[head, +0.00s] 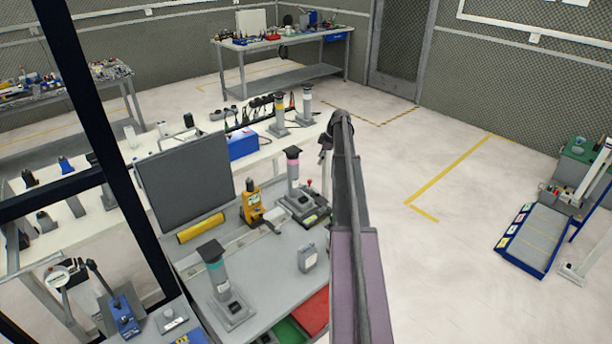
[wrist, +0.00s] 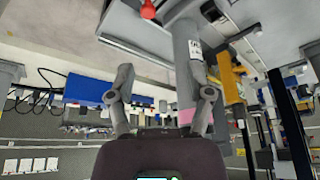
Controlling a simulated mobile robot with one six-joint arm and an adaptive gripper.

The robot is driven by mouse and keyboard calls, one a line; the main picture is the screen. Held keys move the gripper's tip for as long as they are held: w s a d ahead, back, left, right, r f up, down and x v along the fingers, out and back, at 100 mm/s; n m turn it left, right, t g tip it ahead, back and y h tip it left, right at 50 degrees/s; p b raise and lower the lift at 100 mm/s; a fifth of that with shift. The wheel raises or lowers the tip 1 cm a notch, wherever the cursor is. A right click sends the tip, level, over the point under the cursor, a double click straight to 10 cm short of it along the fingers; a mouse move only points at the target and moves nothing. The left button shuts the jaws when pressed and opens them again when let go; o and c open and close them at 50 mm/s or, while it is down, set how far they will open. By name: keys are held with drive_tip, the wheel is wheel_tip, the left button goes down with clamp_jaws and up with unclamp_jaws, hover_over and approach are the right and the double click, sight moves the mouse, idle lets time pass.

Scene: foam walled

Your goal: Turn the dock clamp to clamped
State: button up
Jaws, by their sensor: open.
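A dark dock (head: 303,203) stands on the grey bench. A grey column with a pink band (head: 293,165) rises from it, and a small lever with a red knob (head: 309,183), apparently the dock clamp, stands at its right side. The wrist view is upside down; the red knob (wrist: 148,10) is at its top edge and the grey column (wrist: 186,60) is right of centre. My gripper (wrist: 160,72) is open and empty, its fingers apart. The red knob lies beyond the fingertips, apart from them.
A yellow device (head: 252,202) stands left of the dock, also close to the column in the wrist view (wrist: 232,78). A teal-banded column (head: 214,268), a grey box (head: 307,257) and a dark panel (head: 185,180) share the bench. Open floor (head: 460,260) lies to the right.

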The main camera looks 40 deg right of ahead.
sight(311, 181)
drive_tip(key=shift+w+d+r, duration=0.1)
drive_tip(key=shift+w+d, duration=0.05)
drive_tip(key=shift+d, duration=0.35)
drive_tip(key=shift+w+d+r, duration=0.1)
drive_tip(key=shift+d, duration=0.4)
drive_tip(key=shift+f, duration=0.15)
drive_tip(key=b+x, duration=1.2)
drive_tip(key=x, duration=0.1)
drive_tip(key=shift+w+a+f+b, duration=0.15)
drive_tip(key=shift+w+f+b, duration=0.05)
drive_tip(key=shift+b, duration=0.15)
clamp_jaws()
